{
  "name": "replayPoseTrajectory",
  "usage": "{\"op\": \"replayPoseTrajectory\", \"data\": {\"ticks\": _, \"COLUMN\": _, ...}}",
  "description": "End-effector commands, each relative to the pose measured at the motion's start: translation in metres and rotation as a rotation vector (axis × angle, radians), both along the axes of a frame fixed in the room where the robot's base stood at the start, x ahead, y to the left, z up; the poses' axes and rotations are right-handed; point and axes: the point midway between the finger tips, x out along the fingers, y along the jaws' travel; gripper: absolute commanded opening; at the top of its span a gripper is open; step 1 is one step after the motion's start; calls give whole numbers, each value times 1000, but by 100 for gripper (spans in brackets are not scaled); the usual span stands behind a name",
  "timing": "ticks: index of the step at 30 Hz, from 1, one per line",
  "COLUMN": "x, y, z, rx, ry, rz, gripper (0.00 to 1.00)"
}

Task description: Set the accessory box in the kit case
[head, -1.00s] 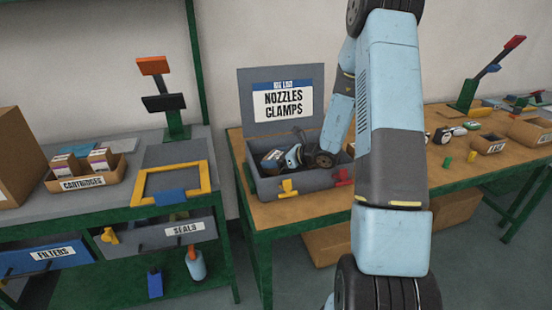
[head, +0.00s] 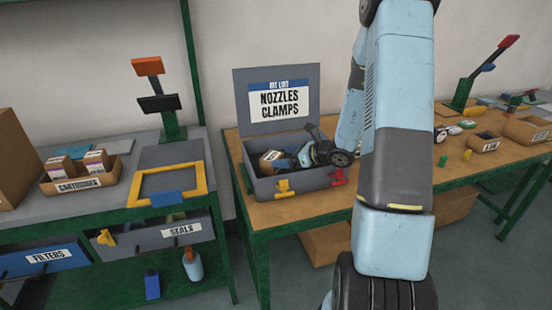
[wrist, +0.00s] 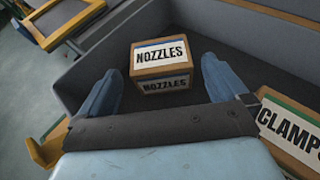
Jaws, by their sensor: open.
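The grey kit case (head: 292,185) stands on the wooden bench with its lid up, labelled "NOZZLES CLAMPS". A small brown box labelled "NOZZLES" (wrist: 162,62) sits inside the case; it also shows in the head view (head: 268,158), partly hidden by the case wall. My gripper (wrist: 158,78) is open, with one blue finger on each side of this box and a visible gap to both. A box labelled "CLAMPS" (wrist: 290,130) is at the lower right of the wrist view, partly cut off. In the head view my gripper (head: 296,150) is low inside the case.
A cartridges tray (head: 88,178) and a yellow frame (head: 168,184) are on the left bench. Small bins (head: 484,145) and loose parts lie on the right bench.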

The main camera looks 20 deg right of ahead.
Motion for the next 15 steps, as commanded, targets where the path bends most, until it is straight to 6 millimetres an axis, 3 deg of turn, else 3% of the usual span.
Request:
{"op": "replayPoseTrajectory", "data": {"ticks": 9, "x": -31, "y": -32, "z": 19, "rx": -1, "ry": -1, "rz": -2, "gripper": 100}}
{"op": "replayPoseTrajectory", "data": {"ticks": 15, "x": -38, "y": -35, "z": 26, "rx": -11, "ry": -7, "rz": 15, "gripper": 100}}
